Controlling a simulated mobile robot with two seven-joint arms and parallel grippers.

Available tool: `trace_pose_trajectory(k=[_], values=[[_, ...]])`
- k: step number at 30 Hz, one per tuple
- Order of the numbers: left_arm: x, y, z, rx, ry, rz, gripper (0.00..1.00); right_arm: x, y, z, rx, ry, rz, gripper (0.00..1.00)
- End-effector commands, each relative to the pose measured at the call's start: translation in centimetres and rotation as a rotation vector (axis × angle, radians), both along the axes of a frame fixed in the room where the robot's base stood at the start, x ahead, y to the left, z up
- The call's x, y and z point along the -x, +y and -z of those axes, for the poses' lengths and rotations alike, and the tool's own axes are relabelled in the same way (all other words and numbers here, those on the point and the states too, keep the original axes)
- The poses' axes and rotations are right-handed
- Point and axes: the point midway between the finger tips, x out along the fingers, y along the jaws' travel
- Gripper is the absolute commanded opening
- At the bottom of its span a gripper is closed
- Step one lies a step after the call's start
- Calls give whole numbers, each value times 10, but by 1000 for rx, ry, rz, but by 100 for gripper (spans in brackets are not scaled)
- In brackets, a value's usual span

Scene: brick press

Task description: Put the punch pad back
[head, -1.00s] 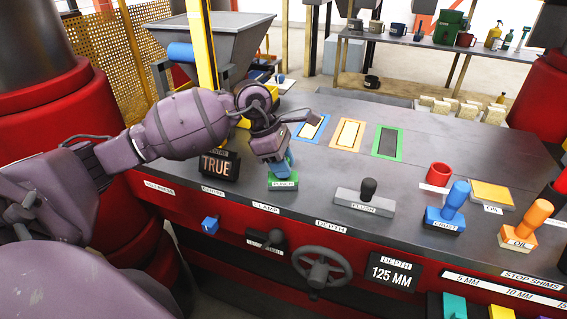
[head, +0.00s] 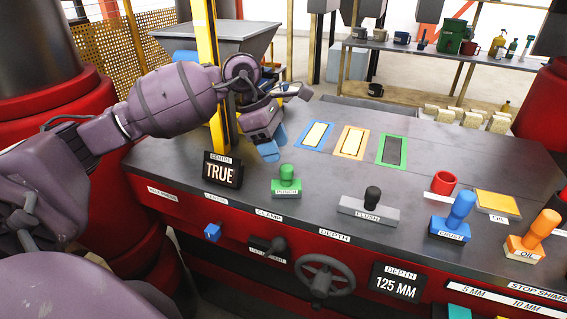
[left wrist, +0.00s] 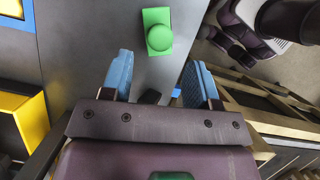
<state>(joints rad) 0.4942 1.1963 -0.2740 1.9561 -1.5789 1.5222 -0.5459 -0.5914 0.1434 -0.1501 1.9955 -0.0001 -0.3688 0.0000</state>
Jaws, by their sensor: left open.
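The green punch pad (head: 286,182), a block with a round knob and a PUNCH label, stands upright on the grey bench top near its front edge. In the left wrist view the punch pad (left wrist: 157,20) shows beyond the fingertips, with nothing around it. My left gripper (head: 275,143) is open and empty, above and behind the pad, apart from it. Its two blue fingers (left wrist: 160,80) are spread in the left wrist view. My right gripper is in neither view.
A TRUE display (head: 222,171) stands left of the pad, and a yellow post (head: 205,60) rises behind it. The grey FLUSH pad (head: 369,207) is to its right. Blue (head: 303,144), orange (head: 339,149) and green (head: 381,158) frames lie farther back.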

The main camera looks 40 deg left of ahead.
Motion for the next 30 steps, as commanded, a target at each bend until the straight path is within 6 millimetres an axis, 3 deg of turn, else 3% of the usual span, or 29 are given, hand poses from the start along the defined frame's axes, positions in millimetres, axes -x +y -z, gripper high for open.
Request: trace_pose_trajectory(k=[3, 10, 30], values=[[2, 8, -19, -2, -3, -2, 55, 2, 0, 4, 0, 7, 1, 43], [6, 16, -41, 0, -1, 0, 55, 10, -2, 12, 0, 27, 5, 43], [7, 18, -46, 1, 0, 0, 55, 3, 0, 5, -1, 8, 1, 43]])
